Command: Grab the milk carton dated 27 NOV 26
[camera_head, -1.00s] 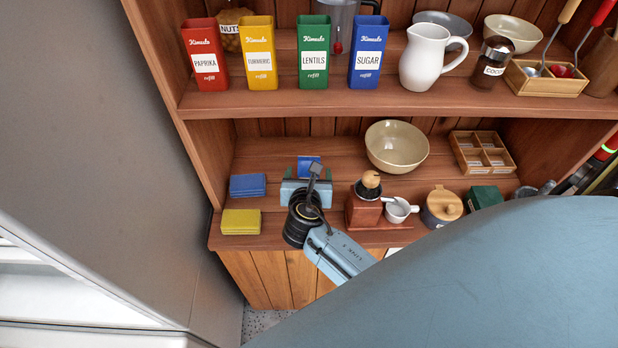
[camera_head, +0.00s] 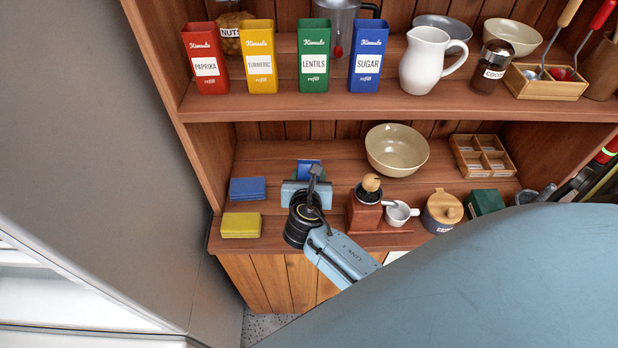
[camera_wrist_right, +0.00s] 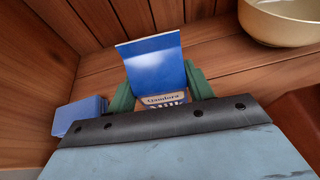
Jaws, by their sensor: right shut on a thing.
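A blue milk carton (camera_head: 308,168) stands on the lower shelf area at the left, seen from above. It also shows in the right wrist view (camera_wrist_right: 156,68), between the green fingers, with part of a "Milk" label facing my gripper. No date is readable on it. My right gripper (camera_head: 308,186) is shut on the carton, its fingers at the carton's two sides (camera_wrist_right: 160,92). The gripper body hides the carton's lower part, so I cannot tell whether it touches the shelf. My left gripper is not in view.
A blue stack (camera_head: 247,188) and a yellow stack (camera_head: 240,225) lie left of my gripper. Right of it are a red grinder (camera_head: 363,212), a white cup (camera_head: 397,213) and a lidded pot (camera_head: 441,213). A beige bowl (camera_head: 396,150) stands behind. The upper shelf (camera_head: 300,108) overhangs.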

